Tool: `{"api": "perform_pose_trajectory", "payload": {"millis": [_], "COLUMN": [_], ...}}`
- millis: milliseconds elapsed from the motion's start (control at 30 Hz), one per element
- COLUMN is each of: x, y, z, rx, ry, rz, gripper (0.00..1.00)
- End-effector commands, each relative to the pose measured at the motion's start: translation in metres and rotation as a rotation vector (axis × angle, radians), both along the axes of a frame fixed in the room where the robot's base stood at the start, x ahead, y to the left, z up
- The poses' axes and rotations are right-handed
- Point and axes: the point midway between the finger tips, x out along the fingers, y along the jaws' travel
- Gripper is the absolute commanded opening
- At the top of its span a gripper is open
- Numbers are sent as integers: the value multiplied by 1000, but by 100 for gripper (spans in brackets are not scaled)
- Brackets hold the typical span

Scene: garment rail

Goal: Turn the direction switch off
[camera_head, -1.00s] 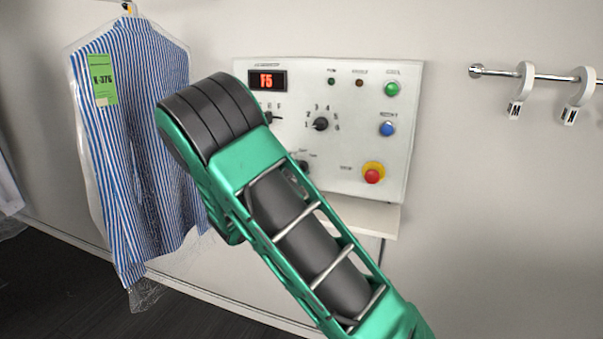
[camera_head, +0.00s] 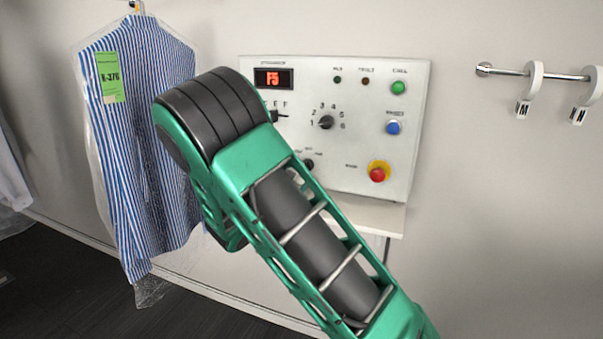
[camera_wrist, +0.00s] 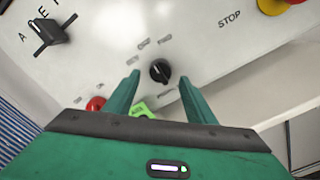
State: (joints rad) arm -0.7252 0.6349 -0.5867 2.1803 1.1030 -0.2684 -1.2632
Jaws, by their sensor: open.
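The direction switch is most likely the small black rotary knob (camera_wrist: 160,71) low on the white control panel (camera_head: 408,150). In the head view the knob (camera_head: 309,164) shows only partly beside my green arm. In the wrist view its light pointer mark points up and to the left, toward small labels too blurred to read. My gripper (camera_wrist: 159,79) is open and empty. Its two green fingers are spread, with the knob showing between their tips; I cannot tell whether either touches it. My gripper is hidden behind the arm in the head view.
A black lever selector (camera_wrist: 50,33) and a red button (camera_wrist: 96,103) are near the knob. The panel also carries a numbered dial (camera_head: 326,122), a blue button (camera_head: 393,127) and a red stop button (camera_head: 378,174). A bagged striped shirt (camera_head: 140,150) hangs left.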

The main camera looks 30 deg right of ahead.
Motion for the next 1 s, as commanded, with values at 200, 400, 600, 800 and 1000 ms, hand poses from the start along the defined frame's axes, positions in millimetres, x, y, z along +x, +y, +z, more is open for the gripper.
{"api": "perform_pose_trajectory", "payload": {"millis": [200, 400, 600, 800, 1000], "x": [-24, -40, -46, -46, -46], "y": [36, 56, 63, 63, 63], "z": [-1, -1, -1, -1, -1], "rx": [2, 1, 1, 1, 0], "ry": [2, 2, 2, 2, 1], "rz": [5, 4, 2, 1, 2], "gripper": [50, 50, 50, 50, 50]}}
